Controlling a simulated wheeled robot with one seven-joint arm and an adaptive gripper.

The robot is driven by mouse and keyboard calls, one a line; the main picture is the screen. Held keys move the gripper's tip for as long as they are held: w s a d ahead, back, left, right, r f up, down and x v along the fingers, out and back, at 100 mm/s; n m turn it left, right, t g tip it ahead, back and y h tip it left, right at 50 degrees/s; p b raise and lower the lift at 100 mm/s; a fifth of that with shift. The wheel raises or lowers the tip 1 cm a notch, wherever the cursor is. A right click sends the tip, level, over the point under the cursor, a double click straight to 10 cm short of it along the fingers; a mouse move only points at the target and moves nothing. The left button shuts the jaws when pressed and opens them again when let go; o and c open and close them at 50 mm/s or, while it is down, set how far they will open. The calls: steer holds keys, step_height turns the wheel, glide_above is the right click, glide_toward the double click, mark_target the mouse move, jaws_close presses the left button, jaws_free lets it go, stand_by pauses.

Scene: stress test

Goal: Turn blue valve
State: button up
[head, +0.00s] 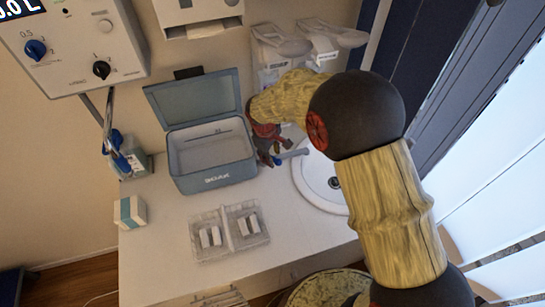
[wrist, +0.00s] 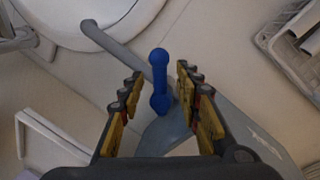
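The blue valve handle (wrist: 159,82) is a short bar with rounded ends in the wrist view. It stands beside a grey spout (wrist: 122,52) that reaches over the white sink. My gripper (wrist: 157,82) is open, with one yellow-and-dark finger on each side of the handle and a visible gap on both sides. I cannot tell whether the handle is at fingertip depth. In the head view my gripper (head: 266,146) points down behind the sink's left side, by the grey spout (head: 293,154). The handle is mostly hidden there.
An open grey-blue box (head: 212,158) stands close left of my gripper. The white sink (head: 318,187) lies to the right. A clear tray (head: 229,232) and a small carton (head: 130,212) sit on the counter. A wall unit (head: 76,50) with knobs hangs at upper left.

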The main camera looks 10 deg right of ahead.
steer(key=shift+w+d+f, duration=0.1)
steer(key=shift+f, duration=0.5)
steer(key=c, duration=0.3)
jaws_close()
